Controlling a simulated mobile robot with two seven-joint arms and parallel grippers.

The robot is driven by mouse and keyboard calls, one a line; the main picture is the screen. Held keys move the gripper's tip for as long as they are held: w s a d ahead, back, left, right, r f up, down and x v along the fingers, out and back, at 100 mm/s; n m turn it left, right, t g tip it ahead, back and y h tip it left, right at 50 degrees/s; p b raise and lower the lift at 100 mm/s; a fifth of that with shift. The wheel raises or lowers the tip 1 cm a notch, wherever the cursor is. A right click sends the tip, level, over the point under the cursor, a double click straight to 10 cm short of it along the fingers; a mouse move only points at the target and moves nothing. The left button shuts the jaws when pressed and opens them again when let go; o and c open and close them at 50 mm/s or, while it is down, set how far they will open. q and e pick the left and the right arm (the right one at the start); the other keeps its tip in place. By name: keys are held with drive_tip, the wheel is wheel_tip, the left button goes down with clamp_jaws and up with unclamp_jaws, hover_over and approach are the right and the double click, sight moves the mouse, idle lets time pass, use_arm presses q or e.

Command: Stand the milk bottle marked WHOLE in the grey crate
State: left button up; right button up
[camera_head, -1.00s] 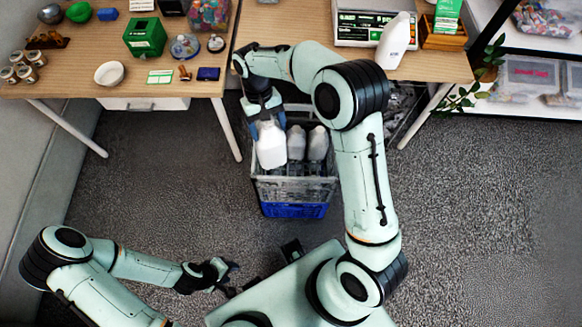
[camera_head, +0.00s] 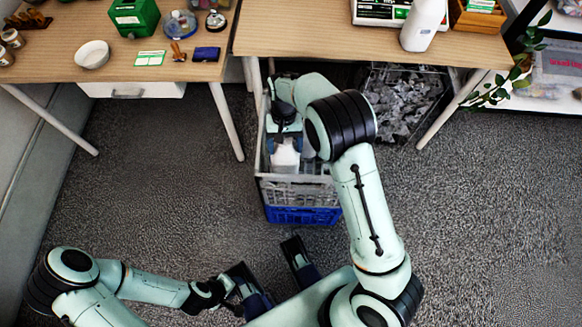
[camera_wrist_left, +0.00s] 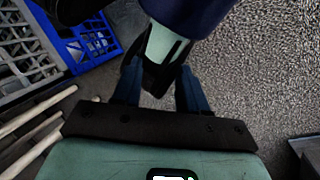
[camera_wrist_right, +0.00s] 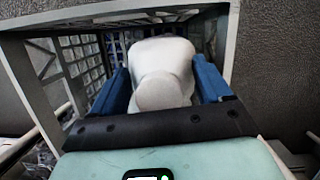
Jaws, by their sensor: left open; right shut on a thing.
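A white milk bottle (camera_head: 285,158) is held in my right gripper (camera_head: 284,142), low inside the grey crate (camera_head: 297,190). In the right wrist view the bottle (camera_wrist_right: 162,75) stands between the two blue fingers, cap end towards the camera, with crate walls around it. Its marking is not readable, and whether its base touches the crate floor is hidden. Part of another pale bottle (camera_head: 308,149) shows beside it, mostly behind my arm. Another white bottle (camera_head: 424,25) stands on the right table. My left gripper (camera_head: 237,281) is open and empty, low and left of my base.
The grey crate sits on a blue crate (camera_head: 303,215) on the carpet, by the right table's front edge (camera_head: 340,50). A bin of grey pieces (camera_head: 400,100) is under that table. Table legs stand either side. A plant (camera_head: 505,75) is at the right. Carpet in front is clear.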

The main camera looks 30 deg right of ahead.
wheel_tip(320, 180, down, 15)
drive_tip(key=b, duration=0.3)
use_arm(q)
drive_tip(key=w+a+f+t, duration=0.1)
drive_tip(key=w+a+f, duration=0.1)
drive_tip(key=w+f, duration=0.2)
drive_tip(key=shift+w+t+y, duration=0.3)
drive_tip(key=shift+w+y, duration=0.1)
use_arm(e)
drive_tip(key=shift+r, duration=0.1)
use_arm(q)
drive_tip(key=shift+a, duration=0.1)
use_arm(e)
drive_tip(key=o, duration=1.2)
drive_tip(key=shift+o, duration=0.2)
use_arm(q)
drive_tip(key=shift+g+h, duration=0.3)
drive_tip(key=shift+g, duration=0.3)
drive_tip(key=s+r, duration=0.1)
drive_tip(key=s+d+p, duration=0.1)
drive_tip(key=s+r+p, duration=0.1)
drive_tip(key=shift+s+d+r, duration=0.2)
drive_tip(key=shift+d+r, duration=0.1)
drive_tip(key=shift+r, duration=0.05)
use_arm(e)
drive_tip(key=v, duration=1.2)
use_arm(q)
drive_tip(key=shift+r, duration=0.1)
use_arm(e)
drive_tip(key=shift+r, duration=0.1)
